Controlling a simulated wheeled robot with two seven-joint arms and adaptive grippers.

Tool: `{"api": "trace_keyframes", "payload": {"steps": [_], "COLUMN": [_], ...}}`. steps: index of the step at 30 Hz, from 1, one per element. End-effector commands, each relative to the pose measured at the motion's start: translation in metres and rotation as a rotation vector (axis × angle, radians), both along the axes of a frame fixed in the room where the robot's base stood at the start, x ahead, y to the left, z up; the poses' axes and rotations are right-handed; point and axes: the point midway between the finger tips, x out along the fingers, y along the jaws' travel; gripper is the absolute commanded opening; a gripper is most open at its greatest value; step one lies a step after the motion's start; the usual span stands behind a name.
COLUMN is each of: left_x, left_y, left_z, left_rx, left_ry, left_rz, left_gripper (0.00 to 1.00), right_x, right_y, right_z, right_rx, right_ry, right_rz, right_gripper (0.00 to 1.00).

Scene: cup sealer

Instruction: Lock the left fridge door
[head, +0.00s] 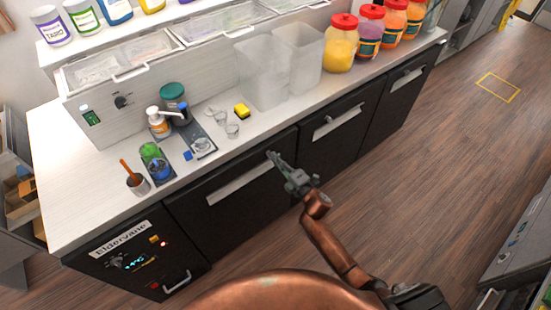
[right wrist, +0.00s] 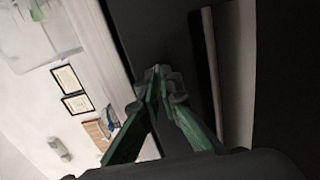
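The left fridge door (head: 222,205) is a dark panel under the white counter, with a long pale handle (head: 240,183). It looks closed, flush with the cabinet front. My right gripper (head: 274,158) is at the door's upper right part, just below the counter edge and right of the handle. In the right wrist view its green-sided fingers (right wrist: 157,78) meet at the tips with nothing seen between them, in front of a dark surface. I cannot tell whether the tips touch the door. No lock can be made out; the gripper may hide it. My left gripper is out of view.
A control panel (head: 135,262) with a lit display is left of the door. Another dark door (head: 335,125) is to the right. On the counter (head: 80,150) stand bottles, clear bins (head: 262,75) and red-lidded jars (head: 341,45). The wooden floor (head: 430,180) in front is clear.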

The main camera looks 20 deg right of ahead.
Motion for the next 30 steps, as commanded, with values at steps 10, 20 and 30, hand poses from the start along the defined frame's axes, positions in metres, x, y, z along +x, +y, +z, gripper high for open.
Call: {"api": "trace_keyframes", "payload": {"steps": [10, 20, 30], "left_x": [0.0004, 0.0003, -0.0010], "left_y": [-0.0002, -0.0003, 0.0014], "left_z": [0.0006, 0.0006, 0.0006], "left_rx": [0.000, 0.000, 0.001], "left_ry": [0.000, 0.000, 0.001], "left_rz": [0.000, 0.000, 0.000], "left_gripper": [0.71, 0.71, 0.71], "right_x": [0.0001, 0.0001, -0.0008], "right_y": [-0.0007, -0.0005, -0.0005], "right_z": [-0.0005, -0.0004, -0.0003], "right_rx": [0.013, 0.012, 0.011], "right_ry": [0.006, 0.005, 0.004], "right_rz": [-0.001, -0.001, 0.000], "right_gripper": [0.00, 0.17, 0.22]}}
